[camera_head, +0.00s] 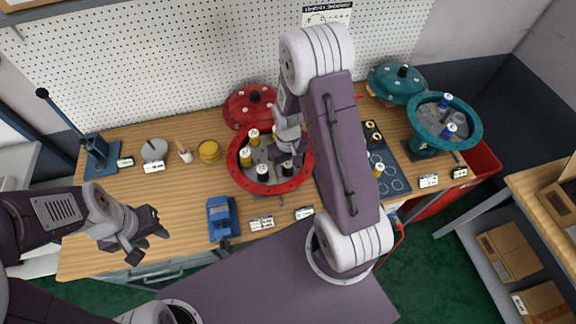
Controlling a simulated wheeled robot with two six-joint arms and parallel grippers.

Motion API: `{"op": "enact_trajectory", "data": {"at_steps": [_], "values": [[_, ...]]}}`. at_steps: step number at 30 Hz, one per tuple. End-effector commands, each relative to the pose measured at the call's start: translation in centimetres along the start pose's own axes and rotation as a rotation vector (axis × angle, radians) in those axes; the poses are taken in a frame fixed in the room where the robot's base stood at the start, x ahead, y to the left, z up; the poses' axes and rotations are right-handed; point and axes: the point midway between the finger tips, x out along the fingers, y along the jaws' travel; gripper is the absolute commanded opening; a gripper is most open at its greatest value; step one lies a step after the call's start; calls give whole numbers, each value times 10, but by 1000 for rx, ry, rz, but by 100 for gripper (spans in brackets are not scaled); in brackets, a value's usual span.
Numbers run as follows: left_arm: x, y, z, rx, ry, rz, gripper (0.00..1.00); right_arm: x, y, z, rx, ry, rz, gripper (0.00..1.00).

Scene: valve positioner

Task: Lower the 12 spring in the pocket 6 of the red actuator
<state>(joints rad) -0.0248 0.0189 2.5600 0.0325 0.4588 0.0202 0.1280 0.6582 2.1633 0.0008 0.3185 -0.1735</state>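The open red actuator (237,178) sits on the middle of the wooden bench. Yellow-topped springs (245,158), a white-topped spring (262,173) and a black-topped spring (287,168) stand inside its ring. My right gripper (288,152) points down over the right part of the actuator, close to the black-topped spring. My arm hides the actuator's right side, and I cannot see whether the fingers hold anything. Spring and pocket numbers are too small to read. My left gripper (150,247) is open and empty off the bench's front left edge.
A red cover (249,106) lies behind the actuator. A dark tray (392,172) with a yellow-topped spring lies to the right. A teal actuator (472,129) with blue springs stands at far right. A blue block-like tool (222,217) is at the front edge; a blue press (99,158) stands left.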

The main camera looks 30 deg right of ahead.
Motion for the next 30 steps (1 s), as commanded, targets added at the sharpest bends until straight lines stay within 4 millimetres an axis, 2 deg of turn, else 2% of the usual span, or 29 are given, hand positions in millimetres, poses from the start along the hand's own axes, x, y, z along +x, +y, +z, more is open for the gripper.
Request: {"op": "enact_trajectory", "data": {"at_steps": [4,7,15,18,22,30], "values": [[0,0,0,0,0,0,36,-1,0,0,0,0,0,57],[3,0,0,0,0,0,36,-10,0,-2,0,5,1,57],[13,0,1,0,0,0,36,-68,0,-2,0,7,1,57],[14,0,2,0,0,0,36,-82,0,-1,0,3,1,57],[14,0,2,0,0,0,36,-90,0,0,0,0,0,57],[14,0,2,0,0,0,36,-91,0,0,0,-1,0,57]]}}
